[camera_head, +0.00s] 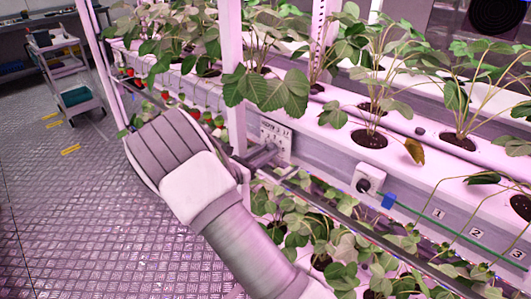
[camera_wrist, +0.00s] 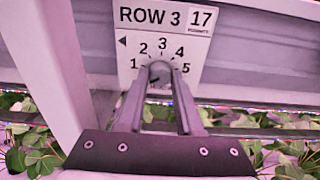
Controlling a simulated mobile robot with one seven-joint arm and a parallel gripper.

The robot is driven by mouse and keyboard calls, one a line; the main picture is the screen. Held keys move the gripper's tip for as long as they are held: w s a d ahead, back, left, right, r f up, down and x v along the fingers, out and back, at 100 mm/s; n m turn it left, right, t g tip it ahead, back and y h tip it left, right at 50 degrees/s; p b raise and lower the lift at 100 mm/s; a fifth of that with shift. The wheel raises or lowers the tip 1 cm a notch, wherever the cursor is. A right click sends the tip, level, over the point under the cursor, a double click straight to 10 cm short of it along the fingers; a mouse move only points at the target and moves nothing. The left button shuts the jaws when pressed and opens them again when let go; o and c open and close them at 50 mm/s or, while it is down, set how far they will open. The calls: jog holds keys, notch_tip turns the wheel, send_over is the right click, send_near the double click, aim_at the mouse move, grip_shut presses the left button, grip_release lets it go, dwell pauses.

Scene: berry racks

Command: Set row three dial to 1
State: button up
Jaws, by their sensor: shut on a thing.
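The row three dial (camera_wrist: 160,68) is a small round grey knob on a white plate (camera_wrist: 193,45) marked "ROW 3", "17" and the numbers 1 to 5. In the wrist view my gripper (camera_wrist: 160,88) is shut on the dial, with one finger on each side. A dark mark shows low on the left of the knob, towards the 1 side, but the fingers partly hide it and I cannot tell the exact setting. In the head view the plate (camera_head: 276,137) is on the rack's side, and my gripper (camera_head: 262,156) reaches it from the left.
A pale upright post (camera_wrist: 52,60) stands close on the left of the plate. Strawberry plants (camera_head: 265,88) fill the rack rows above and below. Another white box with a black knob (camera_head: 363,184) is to the right. A cart (camera_head: 68,85) stands at the far left beyond open floor.

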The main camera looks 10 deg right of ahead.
grip_shut()
jog(key=m+b, duration=0.2)
jog(key=m, duration=0.1)
jog(key=shift+f, duration=0.2)
jog(key=shift+r+m+b, duration=0.1)
jog(key=shift+m+b, duration=1.65)
jog(key=shift+m, duration=0.65)
jog(key=o, duration=0.9)
grip_release()
jog(key=shift+o, duration=0.2)
